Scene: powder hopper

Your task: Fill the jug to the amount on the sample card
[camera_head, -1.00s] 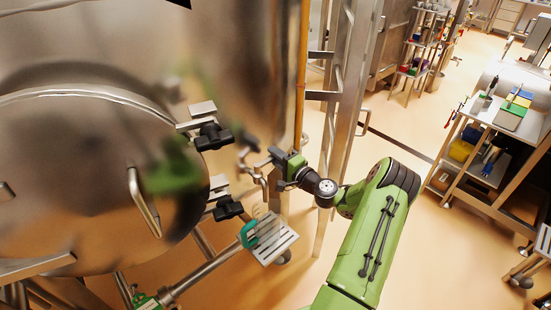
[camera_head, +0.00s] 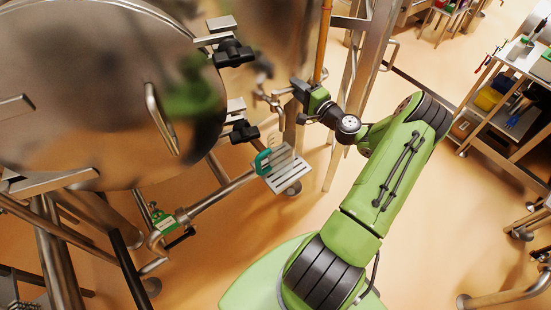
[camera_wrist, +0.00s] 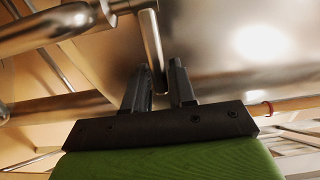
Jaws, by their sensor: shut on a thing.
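My gripper (camera_head: 297,87) is at the metal tap fitting beside the big steel vessel. In the wrist view its two black fingers (camera_wrist: 159,80) are on either side of a thin steel handle (camera_wrist: 151,42), and they are shut on it. A teal handle (camera_head: 262,162), apparently the jug's, stands on a slotted metal rest (camera_head: 290,175) below and left of my gripper. The jug's body looks clear, and its fill level cannot be made out. I cannot pick out a sample card.
The steel vessel (camera_head: 90,110) with its round door fills the left, with black clamp knobs (camera_head: 235,52) on its edge. A pipe with a green-tagged valve (camera_head: 163,221) runs below. A steel post (camera_head: 365,80) stands behind my arm. A cart (camera_head: 510,130) is at right; floor between is open.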

